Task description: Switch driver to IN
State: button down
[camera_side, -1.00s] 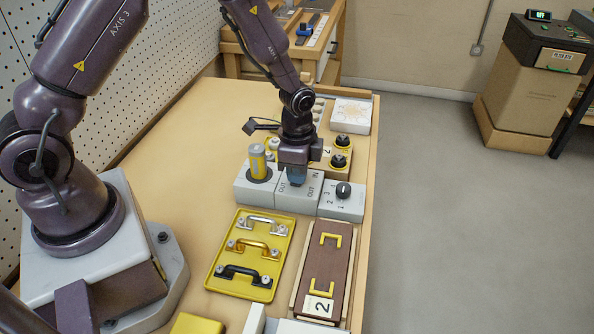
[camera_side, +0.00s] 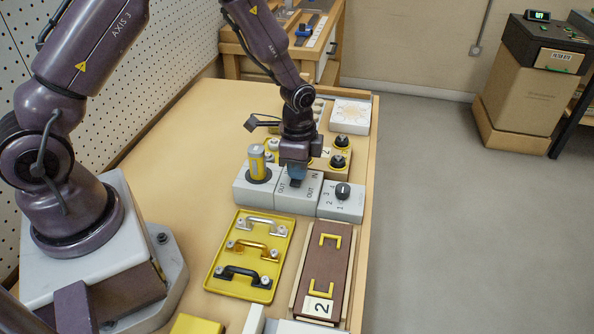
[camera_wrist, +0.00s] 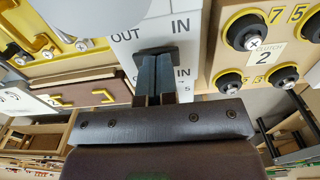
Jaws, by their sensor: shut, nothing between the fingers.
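The light grey switch block (camera_side: 288,204) with OUT and IN lettering stands mid-bench, directly under my gripper (camera_side: 296,181). In the wrist view the white face of this block (camera_wrist: 126,57) shows OUT at upper left and IN on the right. My gripper (camera_wrist: 155,58) is shut, its two blue-grey fingers together with nothing between them. The fingertips are over a dark part in the middle of the face, which they mostly hide. I cannot tell whether they touch it or which way the switch lies. A yellow-and-grey cylinder (camera_side: 257,165) stands upright in the grey block just left.
A grey block with a black knob (camera_side: 342,191) is just right. Yellow-ringed black knobs (camera_side: 339,141) stand behind. A yellow tray with handles (camera_side: 215,280) and a brown panel with yellow handles (camera_side: 333,268) lie in front. The bench is clear at left.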

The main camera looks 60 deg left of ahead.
aim_at(295, 181)
jog(key=shift+r, duration=0.15)
notch_tip(295, 181, up, 14)
dwell(0.5)
jog(key=shift+s+d, duration=0.45)
jog(key=shift+s, duration=0.1)
jog(key=shift+f, duration=0.2)
notch_tip(295, 181, down, 14)
jog(key=shift+r, duration=0.1)
dwell(0.4)
